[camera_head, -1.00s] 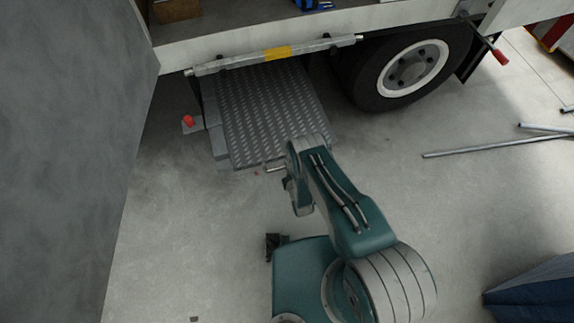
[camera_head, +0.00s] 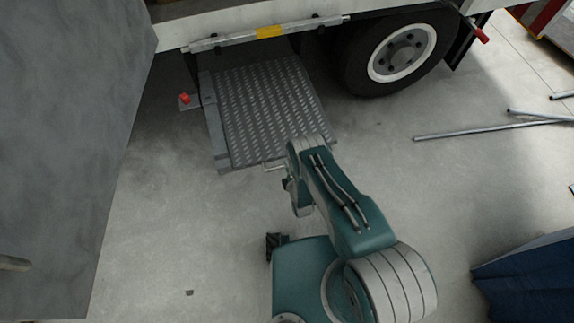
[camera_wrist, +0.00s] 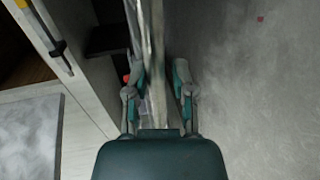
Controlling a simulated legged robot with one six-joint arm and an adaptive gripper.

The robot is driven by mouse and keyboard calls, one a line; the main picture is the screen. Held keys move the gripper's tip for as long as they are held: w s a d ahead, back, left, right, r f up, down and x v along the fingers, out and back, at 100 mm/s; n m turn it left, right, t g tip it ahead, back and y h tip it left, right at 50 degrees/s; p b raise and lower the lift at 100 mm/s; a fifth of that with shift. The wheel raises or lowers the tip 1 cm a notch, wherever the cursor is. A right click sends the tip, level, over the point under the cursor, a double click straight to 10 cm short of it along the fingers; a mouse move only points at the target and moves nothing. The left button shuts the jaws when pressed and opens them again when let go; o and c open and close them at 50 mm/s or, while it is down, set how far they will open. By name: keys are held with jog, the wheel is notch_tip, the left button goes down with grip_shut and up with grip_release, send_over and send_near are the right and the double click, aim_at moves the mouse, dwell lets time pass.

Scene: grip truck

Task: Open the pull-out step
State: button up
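The pull-out step (camera_head: 265,105) is a grey tread-plate platform, extended from under the truck bed. A thin metal handle (camera_head: 272,167) shows at its near edge, partly hidden by my arm. My gripper is hidden behind my arm in the head view. In the wrist view, my gripper (camera_wrist: 160,78) has a finger on each side of a narrow grey metal part of the step (camera_wrist: 156,50), seen nearly edge-on. The fingers appear shut on the handle, though the exact contact is unclear.
A truck wheel (camera_head: 402,52) stands right of the step. A red-capped part (camera_head: 184,98) sticks out at its left. A grey panel (camera_head: 65,150) fills the left side. Metal pipes (camera_head: 490,130) lie on the floor at right. A dark blue object (camera_head: 530,285) is at lower right.

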jog(key=shift+o, duration=0.6)
jog(key=shift+s+f, duration=0.15)
jog(key=shift+s, duration=0.05)
jog(key=shift+w, duration=0.1)
jog(key=shift+r, duration=0.2)
jog(key=v, duration=1.2)
jog(key=shift+f, duration=0.15)
